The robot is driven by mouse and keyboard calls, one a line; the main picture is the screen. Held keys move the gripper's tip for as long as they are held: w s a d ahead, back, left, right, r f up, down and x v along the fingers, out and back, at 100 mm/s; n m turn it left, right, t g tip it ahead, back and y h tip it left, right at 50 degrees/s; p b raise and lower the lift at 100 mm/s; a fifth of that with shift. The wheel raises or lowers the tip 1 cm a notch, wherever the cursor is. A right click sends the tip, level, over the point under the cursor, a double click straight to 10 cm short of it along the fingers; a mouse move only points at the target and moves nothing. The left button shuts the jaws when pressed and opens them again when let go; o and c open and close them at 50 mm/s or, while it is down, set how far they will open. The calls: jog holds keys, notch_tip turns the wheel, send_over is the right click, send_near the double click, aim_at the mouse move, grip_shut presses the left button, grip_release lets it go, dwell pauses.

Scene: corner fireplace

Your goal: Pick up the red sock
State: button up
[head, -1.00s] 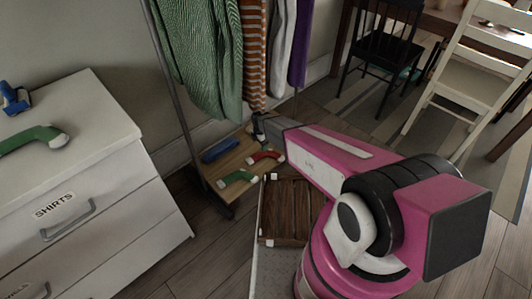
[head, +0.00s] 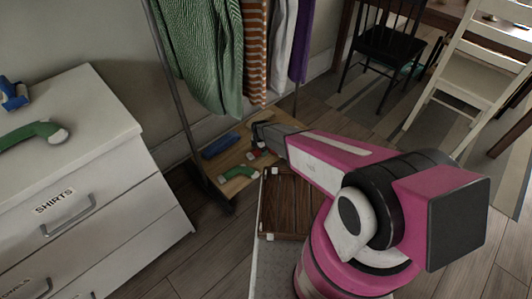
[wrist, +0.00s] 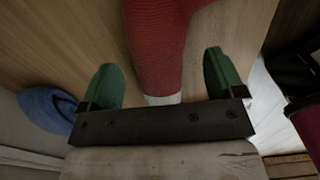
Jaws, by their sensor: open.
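The red sock (wrist: 158,45) lies on the wooden shelf board of the clothes rack. In the wrist view it runs between the two green fingers of my gripper (wrist: 162,78), with its white end close to the palm. The fingers are apart, with a gap on each side of the sock. In the head view my gripper (head: 257,136) is low over the board and hides most of the red sock (head: 252,155).
A blue sock (head: 222,145) and a green sock (head: 240,172) lie on the board near the red one. Clothes (head: 212,60) hang above it. A white dresser (head: 90,130) stands left, and a slatted wooden surface (head: 285,205) lies in front of the board.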

jog(key=shift+f, duration=0.8)
jog(key=c, duration=1)
jog(key=shift+c, duration=0.2)
jog(key=shift+r, duration=0.1)
